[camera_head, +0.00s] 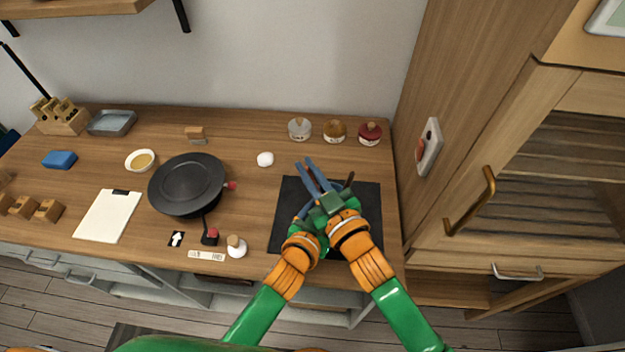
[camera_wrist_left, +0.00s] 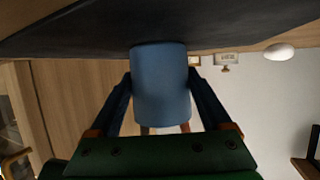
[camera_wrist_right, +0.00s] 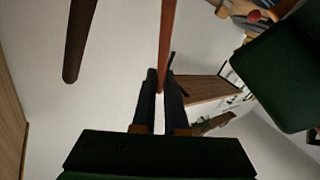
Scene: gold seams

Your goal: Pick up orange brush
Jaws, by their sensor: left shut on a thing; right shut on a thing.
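A blue cup (camera_wrist_left: 160,90) stands on the black mat (camera_head: 370,225); my own grippers mostly cover it in the head view, with a blue strip of it showing. My left gripper (camera_wrist_left: 161,76) is shut around the cup's sides. Brown-orange sticks (camera_wrist_left: 185,128) show at the cup's mouth in the left wrist view. My right gripper (camera_head: 304,163) is shut on a thin orange-brown handle, the orange brush (camera_wrist_right: 167,35), as the right wrist view shows. A second, dark brown handle (camera_wrist_right: 80,40) stands apart from its fingers. I cannot tell whether the brush is still inside the cup.
A black pan (camera_head: 187,183) sits left of the mat. Three lidded jars (camera_head: 334,131) stand behind it, and a white rounded object (camera_head: 265,159) lies behind left. A tall wooden cabinet (camera_head: 470,150) closes off the right side. Bare counter lies between pan and mat.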

